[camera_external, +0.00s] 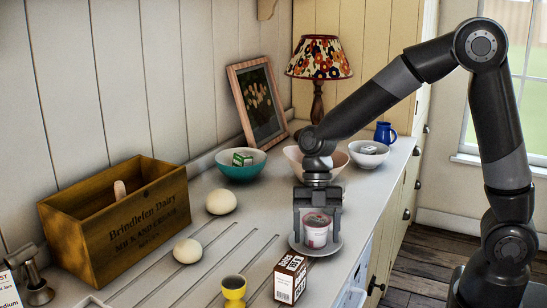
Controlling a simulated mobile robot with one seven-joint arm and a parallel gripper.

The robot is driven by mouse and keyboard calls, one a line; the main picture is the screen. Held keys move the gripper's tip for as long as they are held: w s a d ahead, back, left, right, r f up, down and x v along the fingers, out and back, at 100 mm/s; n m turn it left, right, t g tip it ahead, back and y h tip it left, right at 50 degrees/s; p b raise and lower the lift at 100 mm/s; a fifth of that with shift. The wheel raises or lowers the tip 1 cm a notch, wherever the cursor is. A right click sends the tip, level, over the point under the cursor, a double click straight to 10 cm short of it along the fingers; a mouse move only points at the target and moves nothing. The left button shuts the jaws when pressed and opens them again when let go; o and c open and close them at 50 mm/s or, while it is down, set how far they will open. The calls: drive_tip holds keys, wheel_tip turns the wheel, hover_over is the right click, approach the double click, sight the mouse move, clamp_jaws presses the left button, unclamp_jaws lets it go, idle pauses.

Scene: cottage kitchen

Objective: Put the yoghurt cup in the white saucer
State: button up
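The yoghurt cup (317,232) is a small pale pink and white tub. It is upright over the middle of the white saucer (334,246). I cannot tell whether its base rests on the saucer or hangs just above it. My gripper (317,225) points straight down, with one finger on each side of the cup and no clear gap seen. The white saucer lies on the counter near its front edge, partly hidden by the cup and fingers.
A brown and white box (291,278) and a yellow egg cup (233,291) stand in front of the saucer. A teal bowl (240,172), a pink bowl (341,160) and a white bowl (369,161) stand behind. A wooden crate (130,235) is at left.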

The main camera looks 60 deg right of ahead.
drive_tip(key=shift+o, duration=1)
drive_tip(key=shift+r, duration=0.15)
drive_tip(key=v, duration=1.2)
drive_tip(key=s+d+r+m+t+h, duration=0.2)
drive_tip(key=s+d+m+t, duration=0.1)
drive_tip(key=s+m, duration=0.7)
drive_tip(key=s+d+r+m+t+h, duration=0.2)
drive_tip(key=s+d+m+t, duration=0.1)
drive_tip(key=s+m, duration=0.7)
drive_tip(key=m+t, duration=0.1)
drive_tip(key=m, duration=0.2)
drive_tip(key=shift+d+r+t, duration=0.2)
drive_tip(key=shift+d+t, duration=0.1)
